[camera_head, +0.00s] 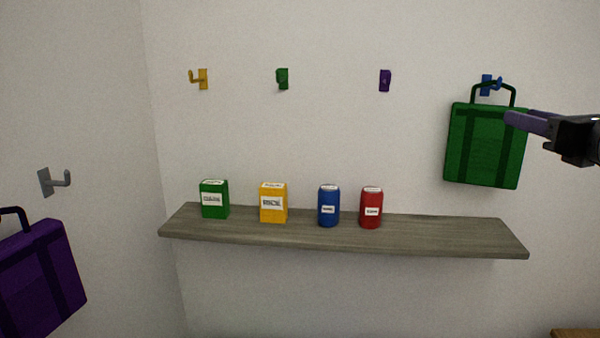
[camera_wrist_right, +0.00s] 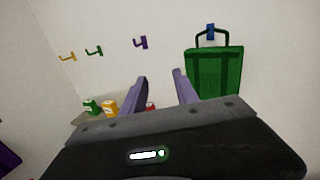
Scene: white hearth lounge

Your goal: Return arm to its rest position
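My right gripper (camera_head: 527,121) comes in from the right in the head view, in front of the green bag's right side. In the right wrist view its two purple fingers (camera_wrist_right: 160,88) stand apart with nothing between them, so it is open and empty. The green bag (camera_head: 484,150) hangs by its handle on the blue hook (camera_head: 487,86). In the right wrist view the green bag (camera_wrist_right: 214,72) is beyond the fingers, to the right, apart from them. My left gripper is not in view.
A grey wooden shelf (camera_head: 440,236) carries a green box (camera_head: 214,200), a yellow box (camera_head: 273,203), a blue can (camera_head: 329,207) and a red can (camera_head: 371,208). Yellow (camera_head: 202,78), green (camera_head: 282,78) and purple (camera_head: 385,80) hooks are empty. A purple bag (camera_head: 38,280) hangs at left below a grey hook (camera_head: 52,181).

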